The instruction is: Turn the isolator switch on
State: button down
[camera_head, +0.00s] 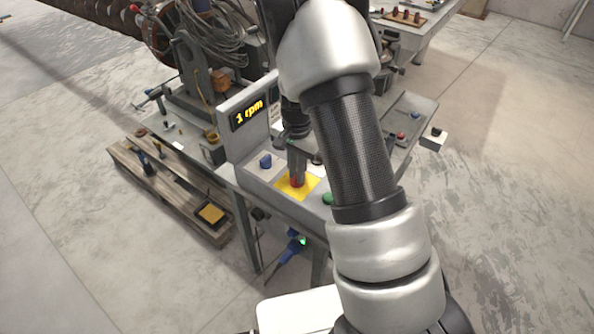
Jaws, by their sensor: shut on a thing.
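The isolator switch (297,182) is a small red handle on a yellow plate (287,191), on the top of a grey control box. My gripper (296,174) points down over the plate, shut on the red handle. Its fingers cover much of the handle, so the handle's exact angle cannot be told. My arm comes across the middle of the view and hides the right part of the box.
A wooden pallet (177,187) lies at left. A small grey box (433,138) is at right. Open floor lies around.

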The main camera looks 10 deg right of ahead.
dwell(0.4)
jog(key=c, duration=1.8)
grip_release()
jog(key=shift+o, duration=0.2)
notch_tip(320, 180, up, 17)
jog(key=shift+r, duration=0.2)
